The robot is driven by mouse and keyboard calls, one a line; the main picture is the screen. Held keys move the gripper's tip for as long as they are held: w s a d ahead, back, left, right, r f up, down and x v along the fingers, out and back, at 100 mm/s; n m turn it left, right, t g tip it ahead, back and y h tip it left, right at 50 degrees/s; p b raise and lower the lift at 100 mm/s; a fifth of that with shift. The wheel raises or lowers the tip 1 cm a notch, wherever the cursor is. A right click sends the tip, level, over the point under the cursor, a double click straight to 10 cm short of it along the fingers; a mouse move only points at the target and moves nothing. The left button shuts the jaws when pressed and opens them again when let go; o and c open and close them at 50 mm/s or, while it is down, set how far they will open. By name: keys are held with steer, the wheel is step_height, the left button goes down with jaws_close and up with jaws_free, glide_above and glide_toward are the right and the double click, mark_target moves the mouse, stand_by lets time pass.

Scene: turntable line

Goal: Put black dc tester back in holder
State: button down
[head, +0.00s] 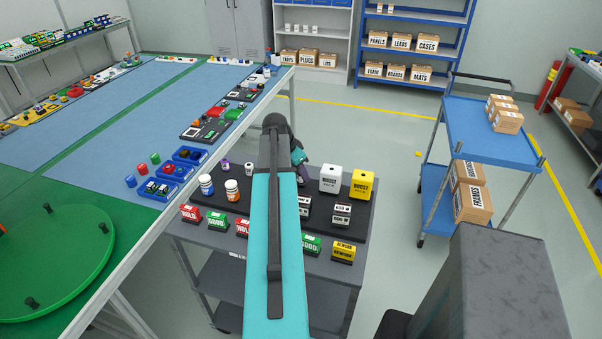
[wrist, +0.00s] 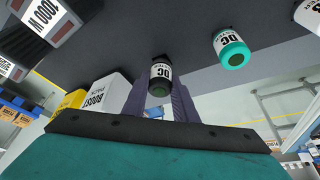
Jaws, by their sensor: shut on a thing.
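The black DC tester (wrist: 160,74) is a small cylinder with a white "DC" label. In the wrist view it sits between the two fingers of my gripper (wrist: 159,98), which is shut on it. A dark surface fills the background behind it; I cannot tell whether the tester touches it. A teal DC tester (wrist: 231,50) stands apart to the right. In the head view my arm hides the black tester and most of the gripper above the cart. I cannot make out an empty holder for the black tester.
A black board (head: 323,222) on the grey cart carries white (head: 330,179) and yellow (head: 361,185) boost blocks, bottles (head: 206,185) and 100 W blocks (head: 342,214). Colored label blocks (head: 342,251) line the front. A blue-topped table (head: 75,140) is left; a blue trolley (head: 475,130) is right.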

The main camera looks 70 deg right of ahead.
steer(key=shift+f+b, duration=0.35)
steer(key=shift+f, duration=0.2)
steer(key=c, duration=1.4)
jaws_free()
steer(key=shift+o, duration=0.2)
steer(key=shift+r, duration=0.1)
steer(key=b+v, duration=0.3)
steer(key=v, duration=1)
steer(key=shift+a+r, duration=0.15)
steer(key=shift+r, duration=0.15)
